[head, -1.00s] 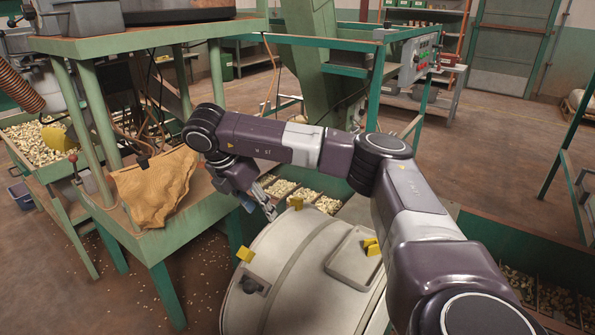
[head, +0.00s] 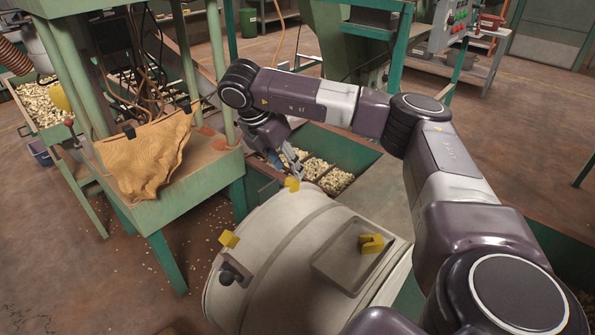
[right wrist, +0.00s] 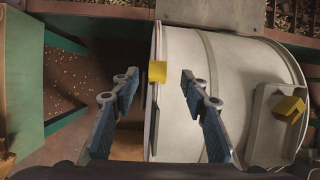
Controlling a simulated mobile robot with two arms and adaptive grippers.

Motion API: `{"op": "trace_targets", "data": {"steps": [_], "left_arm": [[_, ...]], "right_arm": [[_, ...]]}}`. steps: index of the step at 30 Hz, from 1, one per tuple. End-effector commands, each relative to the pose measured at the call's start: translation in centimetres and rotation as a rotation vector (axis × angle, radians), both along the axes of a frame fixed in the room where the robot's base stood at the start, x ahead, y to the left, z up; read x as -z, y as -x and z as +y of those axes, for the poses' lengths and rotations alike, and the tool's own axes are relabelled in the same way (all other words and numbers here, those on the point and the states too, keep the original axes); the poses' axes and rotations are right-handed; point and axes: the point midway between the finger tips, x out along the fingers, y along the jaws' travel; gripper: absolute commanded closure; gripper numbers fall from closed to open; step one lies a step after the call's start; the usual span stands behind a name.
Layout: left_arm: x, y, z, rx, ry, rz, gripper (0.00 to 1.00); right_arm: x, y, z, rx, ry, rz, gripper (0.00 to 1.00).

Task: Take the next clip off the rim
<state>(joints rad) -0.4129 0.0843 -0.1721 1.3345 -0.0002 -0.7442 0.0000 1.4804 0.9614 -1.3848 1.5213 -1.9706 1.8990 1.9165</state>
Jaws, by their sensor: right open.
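A yellow clip (head: 291,184) sits on the rim of the pale drum (head: 285,235), at its far side. A second yellow clip (head: 229,239) is on the rim nearer to me, by a dark knob. Yellow clip pieces (head: 371,243) lie in a shallow grey tray (head: 345,283) on the drum. My right gripper (head: 291,166) is close by the far clip. In the right wrist view its fingers (right wrist: 158,84) are open, with a rim clip (right wrist: 157,71) in line between their tips. My left gripper is out of view.
A green stand (head: 195,185) with a tan cloth (head: 150,158) clipped to it stands left of the drum. Green troughs of nuts (head: 333,180) lie behind the drum. Floor (head: 70,260) shows at the lower left, with scattered nuts.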

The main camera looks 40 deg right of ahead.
Motion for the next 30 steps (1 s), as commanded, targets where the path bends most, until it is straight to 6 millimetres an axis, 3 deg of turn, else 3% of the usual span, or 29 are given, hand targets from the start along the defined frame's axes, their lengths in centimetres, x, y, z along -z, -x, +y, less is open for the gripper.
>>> {"op": "trace_targets", "data": {"steps": [12, 22, 30], "left_arm": [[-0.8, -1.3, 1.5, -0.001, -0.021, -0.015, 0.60], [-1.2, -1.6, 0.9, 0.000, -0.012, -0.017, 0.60], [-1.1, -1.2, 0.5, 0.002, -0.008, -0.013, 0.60]], "right_arm": [[5.4, -0.1, -2.0, 0.002, 0.002, 0.003, 0.59], [6.2, -0.1, -2.3, 0.001, 0.000, 0.002, 0.59], [6.2, -0.1, -2.3, 0.000, 0.000, 0.001, 0.86]]}}
